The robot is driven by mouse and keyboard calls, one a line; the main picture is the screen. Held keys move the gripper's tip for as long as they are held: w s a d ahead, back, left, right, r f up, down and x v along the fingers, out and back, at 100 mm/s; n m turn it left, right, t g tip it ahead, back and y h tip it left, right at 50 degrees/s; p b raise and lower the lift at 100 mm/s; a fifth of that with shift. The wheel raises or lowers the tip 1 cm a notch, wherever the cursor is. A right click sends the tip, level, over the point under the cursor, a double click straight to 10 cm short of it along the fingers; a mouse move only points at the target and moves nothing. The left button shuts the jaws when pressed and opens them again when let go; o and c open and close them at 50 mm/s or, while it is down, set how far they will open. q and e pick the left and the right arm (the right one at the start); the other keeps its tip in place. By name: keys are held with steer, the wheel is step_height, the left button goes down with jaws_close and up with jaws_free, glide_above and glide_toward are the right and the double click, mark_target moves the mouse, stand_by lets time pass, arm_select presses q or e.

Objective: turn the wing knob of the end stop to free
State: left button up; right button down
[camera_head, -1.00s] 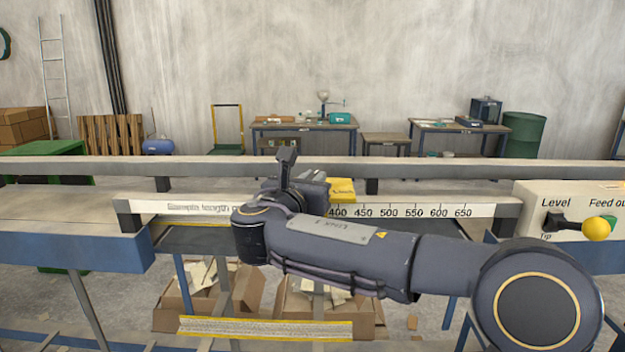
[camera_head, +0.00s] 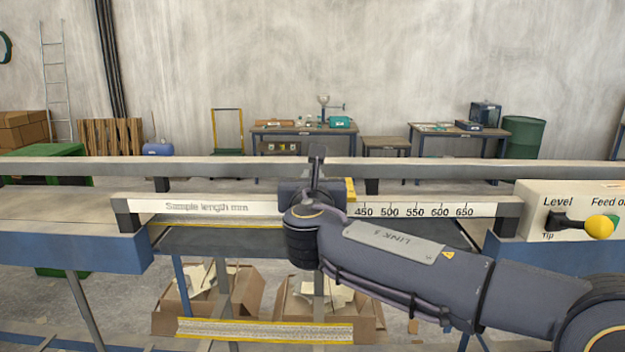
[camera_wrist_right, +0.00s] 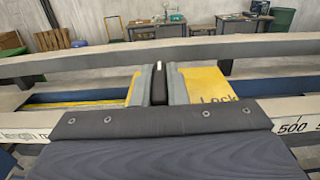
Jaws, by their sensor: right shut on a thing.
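The yellow end stop (camera_wrist_right: 203,82) sits on the scale rail, with part of the word "Lock" legible on its right side in the right wrist view. In the head view only a strip of it (camera_head: 350,190) shows behind my right arm. The dark wing knob (camera_wrist_right: 158,84) stands upright between the two grey fingers of my right gripper (camera_wrist_right: 157,82), which is shut on it. In the head view the gripper (camera_head: 317,170) is at the rail and mostly hidden by my own wrist. My left gripper is not in view.
The scale rail (camera_head: 490,210) runs left to right, marked "Sample length mm". A long grey beam (camera_head: 450,172) runs behind it. A control box (camera_head: 555,195) with a yellow-knobbed lever stands at the right end. Cardboard boxes (camera_head: 345,318) lie below.

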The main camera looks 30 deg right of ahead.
steer(key=c, duration=1.4)
jaws_free()
steer(key=shift+c, duration=0.2)
steer(key=b+v, duration=0.1)
steer(key=v, duration=0.7)
steer(key=shift+w, duration=0.1)
